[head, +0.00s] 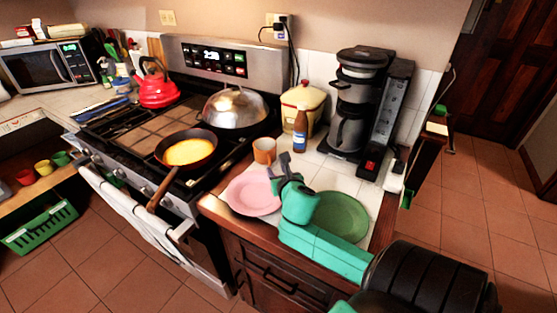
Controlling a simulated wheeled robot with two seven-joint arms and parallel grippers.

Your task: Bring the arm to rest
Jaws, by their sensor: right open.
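My right arm reaches in from the lower right, with teal links over the counter. Its grey right gripper (285,171) is open and appears empty, above the counter between the pink plate (252,194) and the orange mug (264,151). The gripper and wrist cover the pink plate's right edge. The green plate (345,215) lies to the right, partly hidden behind my arm. Whether the gripper touches anything cannot be told. My left gripper is not in view.
A frying pan (187,150) with yellow food and a domed lid (235,106) sit on the stove. A brown bottle (300,131), a yellow canister (302,104) and a coffee maker (358,105) stand behind the plates. Tiled floor (460,195) is open at right.

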